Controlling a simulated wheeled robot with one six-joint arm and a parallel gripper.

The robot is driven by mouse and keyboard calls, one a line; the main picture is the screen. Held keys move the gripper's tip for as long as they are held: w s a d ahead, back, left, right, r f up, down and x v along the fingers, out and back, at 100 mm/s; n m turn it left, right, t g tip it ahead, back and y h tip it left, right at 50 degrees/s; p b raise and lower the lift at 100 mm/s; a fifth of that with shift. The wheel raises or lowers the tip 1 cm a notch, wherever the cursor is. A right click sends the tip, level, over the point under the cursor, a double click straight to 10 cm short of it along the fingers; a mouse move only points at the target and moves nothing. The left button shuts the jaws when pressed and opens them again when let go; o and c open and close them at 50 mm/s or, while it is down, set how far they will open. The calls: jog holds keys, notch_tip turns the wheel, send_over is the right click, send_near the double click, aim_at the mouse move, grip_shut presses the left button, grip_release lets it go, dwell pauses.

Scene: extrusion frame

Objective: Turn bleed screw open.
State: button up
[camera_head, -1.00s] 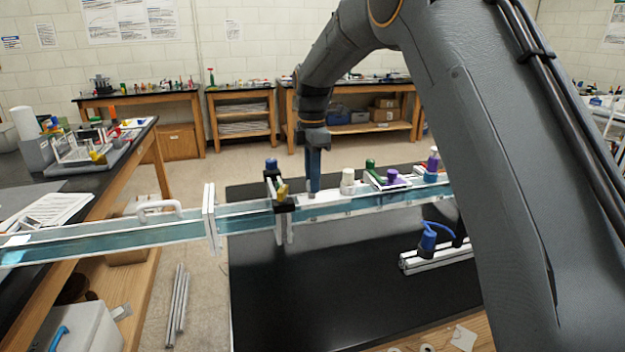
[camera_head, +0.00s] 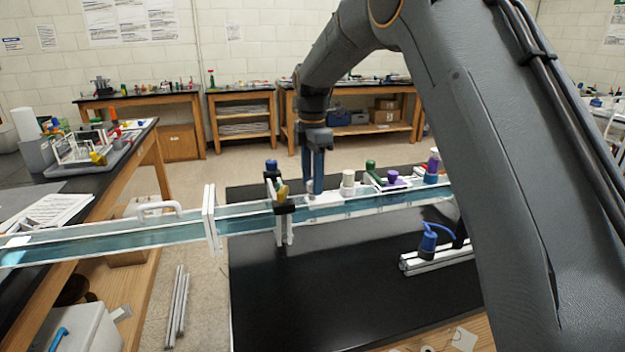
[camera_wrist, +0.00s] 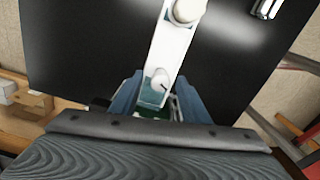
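The bleed screw appears to be the small white knob (camera_wrist: 159,80) with a dark mark on it, on the white strip (camera_wrist: 172,48). My gripper (camera_wrist: 160,88) has its blue fingers on either side of this knob in the wrist view, with small gaps seen between them and it. In the head view my gripper (camera_head: 315,190) points straight down over the white strip on top of the clear channel (camera_head: 245,213). The knob's lower part and its base are hard to make out.
A larger white knob (camera_head: 347,178) stands on the strip just right of my gripper. Green and purple fittings (camera_head: 392,177) sit further right. The black tabletop (camera_head: 330,290) in front is mostly clear.

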notch_tip(320, 180, up, 8)
jog(key=shift+f+b, duration=0.1)
jog(key=shift+b, duration=1.1)
jog(key=s+d+f+m, duration=0.6)
jog(key=s+m, duration=0.1)
jog(key=s, duration=0.3)
jog(key=s+d+f+m, duration=0.7)
jog(key=s+m, duration=0.1)
jog(key=s, duration=0.3)
jog(key=s+d+f+m+t, duration=0.1)
jog(key=s+d+f+m, duration=0.5)
jog(key=s, duration=0.5)
jog(key=shift+d+f+m, duration=0.25)
jog(key=shift+m, duration=0.85)
